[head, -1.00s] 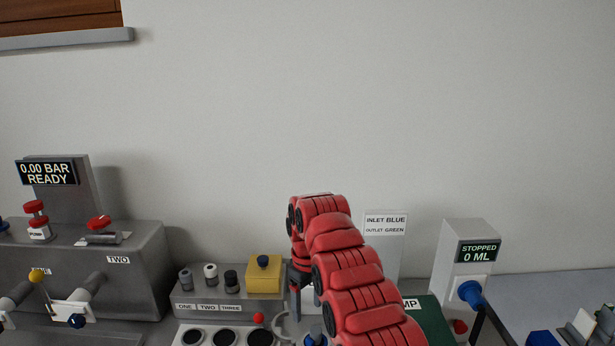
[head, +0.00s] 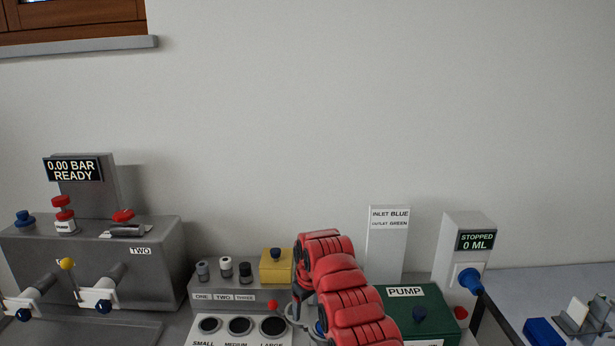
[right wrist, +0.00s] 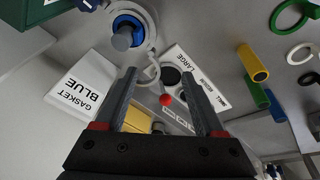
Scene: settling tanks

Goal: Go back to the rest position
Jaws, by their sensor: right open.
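My right arm is red and rises from the bottom of the head view in front of the bench equipment. My right gripper (right wrist: 158,75) shows in the right wrist view with two dark fingers spread apart and nothing between them. Beyond the fingers are a red ball knob (right wrist: 166,99) and a white plate with round holes (right wrist: 222,97). In the head view the arm hides most of this gripper, near the plate's right end. My left gripper is in neither view.
A grey test unit (head: 160,265) reading 0.00 BAR READY stands at left. A green PUMP box (head: 440,310) and a STOPPED 0 ML unit (head: 450,260) stand right of the arm. A blue block (head: 543,332) lies far right. A GASKET BLUE card (right wrist: 82,92) is near the gripper.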

